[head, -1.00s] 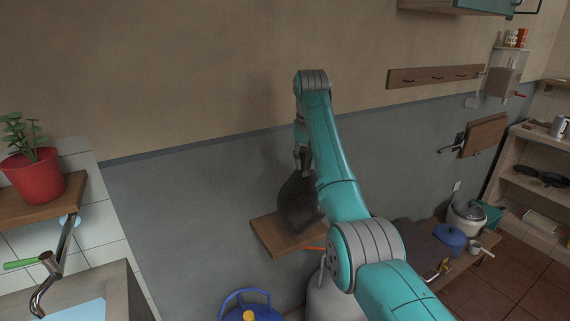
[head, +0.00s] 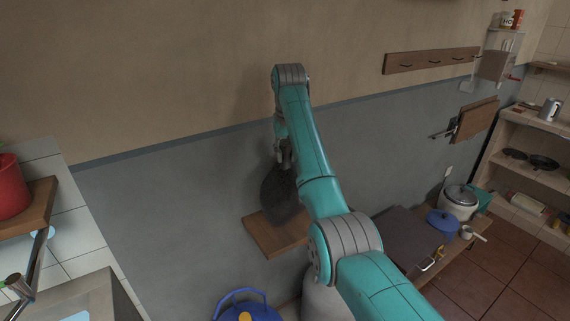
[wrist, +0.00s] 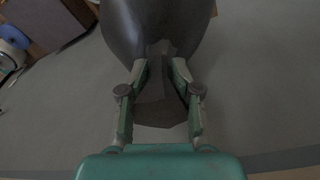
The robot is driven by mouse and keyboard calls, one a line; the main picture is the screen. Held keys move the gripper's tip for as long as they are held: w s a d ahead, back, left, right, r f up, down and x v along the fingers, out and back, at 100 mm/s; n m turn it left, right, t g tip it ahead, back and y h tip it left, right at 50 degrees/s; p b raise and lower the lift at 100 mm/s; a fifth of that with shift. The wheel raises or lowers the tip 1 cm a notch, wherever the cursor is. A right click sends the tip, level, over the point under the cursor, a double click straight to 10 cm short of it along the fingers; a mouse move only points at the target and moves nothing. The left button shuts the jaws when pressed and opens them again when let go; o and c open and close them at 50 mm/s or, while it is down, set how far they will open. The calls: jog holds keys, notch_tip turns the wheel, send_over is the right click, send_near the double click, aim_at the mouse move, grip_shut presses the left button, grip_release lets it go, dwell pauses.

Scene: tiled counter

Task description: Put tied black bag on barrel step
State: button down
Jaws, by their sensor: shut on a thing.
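The tied black bag (head: 278,194) is dark and rounded, with its narrow neck at the top. My gripper (head: 284,158) is shut on that neck from above, and the bag hangs upright below it. The wrist view shows both fingers of my gripper (wrist: 157,70) closed around the neck of the bag (wrist: 155,25). The bag shows in front of and over a small wooden board (head: 262,235) by the grey wall, which looks like the step. I cannot tell whether its bottom touches the board. My arm hides the board's right part.
A pale grey rounded vessel (head: 320,298), perhaps the barrel, stands below the board, partly behind my arm. A blue-handled container (head: 243,308) is left of it. A low table with a blue pot (head: 443,222) stands at right, and a sink at lower left.

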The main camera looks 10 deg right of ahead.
aim_at(286, 165)
jog(key=shift+f, duration=1.85)
jog(key=shift+w+f, duration=0.1)
jog(key=shift+w, duration=0.1)
jog(key=shift+f, duration=0.15)
jog(key=c, duration=0.8)
grip_release()
